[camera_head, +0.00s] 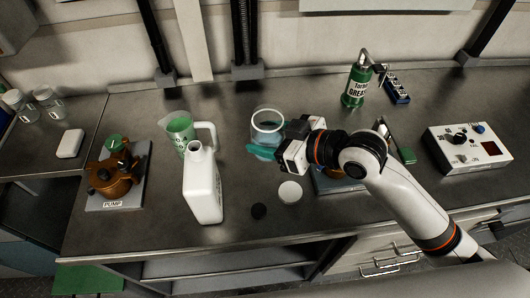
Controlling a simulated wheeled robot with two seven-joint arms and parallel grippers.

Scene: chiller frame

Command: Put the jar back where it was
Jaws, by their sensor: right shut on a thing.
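The clear glass jar (267,121) with a pale rim stands upright near the middle of the steel counter in the head view. My right gripper (266,151) reaches it from the right and is shut on it. The gripper's teal finger crosses the front of the jar and hides part of its lower side. I cannot tell whether the jar's base touches the counter. My left gripper is not in view.
Left of the jar are a green-and-clear jug (181,132), a white bottle (203,187) and a brown pump (115,175). A green grease can (356,86) and white control box (468,148) stand right.

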